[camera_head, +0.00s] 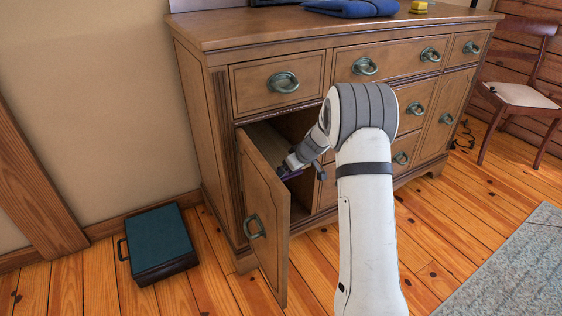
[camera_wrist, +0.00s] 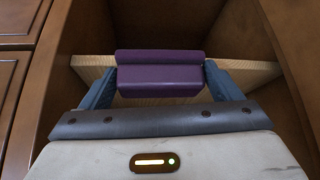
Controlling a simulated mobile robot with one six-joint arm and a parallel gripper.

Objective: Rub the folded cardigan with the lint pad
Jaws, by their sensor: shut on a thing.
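My gripper (camera_head: 288,168) reaches into the open left cupboard of the wooden dresser. In the wrist view my gripper (camera_wrist: 160,82) has its two blue-grey fingers closed on the sides of a purple block (camera_wrist: 158,80), which looks like the lint pad. In the head view only a small bit of the purple pad (camera_head: 291,175) shows between the fingers. A pale wooden shelf (camera_wrist: 255,74) lies behind and below the pad; I cannot tell whether the pad touches it.
The cupboard door (camera_head: 262,215) stands open at the left of my arm. A yellow item (camera_head: 419,6) sits right of the cloth on the dresser top (camera_head: 235,27). A dark teal case (camera_head: 158,240) lies on the floor; a chair (camera_head: 520,95) stands at the right.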

